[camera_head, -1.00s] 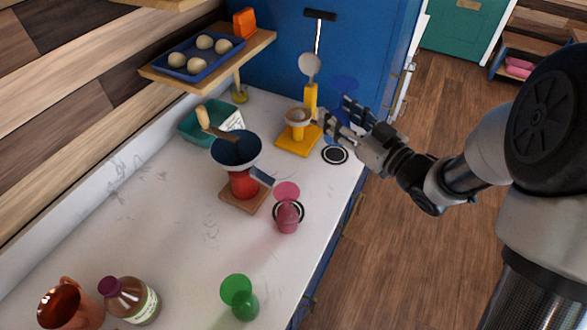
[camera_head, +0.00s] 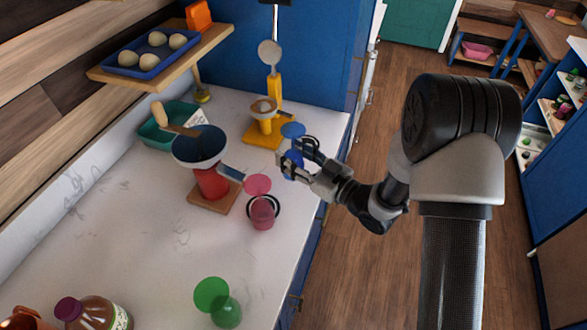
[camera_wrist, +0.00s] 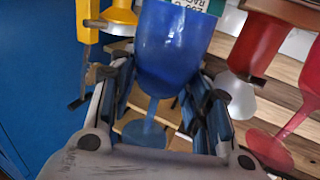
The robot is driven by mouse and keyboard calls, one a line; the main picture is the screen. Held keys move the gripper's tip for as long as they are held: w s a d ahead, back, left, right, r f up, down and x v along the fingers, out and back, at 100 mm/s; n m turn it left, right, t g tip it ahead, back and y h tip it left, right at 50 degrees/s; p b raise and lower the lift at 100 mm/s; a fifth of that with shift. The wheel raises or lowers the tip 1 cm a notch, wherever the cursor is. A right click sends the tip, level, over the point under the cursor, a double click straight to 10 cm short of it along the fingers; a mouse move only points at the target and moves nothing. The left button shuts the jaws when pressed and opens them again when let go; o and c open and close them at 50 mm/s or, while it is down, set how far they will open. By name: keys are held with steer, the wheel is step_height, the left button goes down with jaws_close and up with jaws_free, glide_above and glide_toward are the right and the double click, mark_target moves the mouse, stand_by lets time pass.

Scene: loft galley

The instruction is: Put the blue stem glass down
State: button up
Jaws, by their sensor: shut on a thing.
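The blue stem glass (camera_head: 293,130) is in my gripper (camera_head: 289,162), above or at the right edge of the counter. Its foot is uppermost in the head view, with the bowl below, partly hidden by the fingers. In the wrist view the blue bowl (camera_wrist: 172,45) and its foot show between the fingers of my gripper (camera_wrist: 165,85). I cannot tell whether the glass touches the counter.
A pink glass (camera_head: 262,213) stands close by on the near side, and a green glass (camera_head: 226,312) further forward. A yellow stand (camera_head: 265,128) is behind-left, a red grinder (camera_head: 211,182) left. The white counter (camera_head: 130,225) has bare room at left.

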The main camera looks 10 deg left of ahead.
steer(key=shift+f+b, duration=0.65)
steer(key=shift+f, duration=1.4)
steer(key=shift+f, duration=0.2)
steer(key=o, duration=1.1)
steer(key=shift+r, duration=0.1)
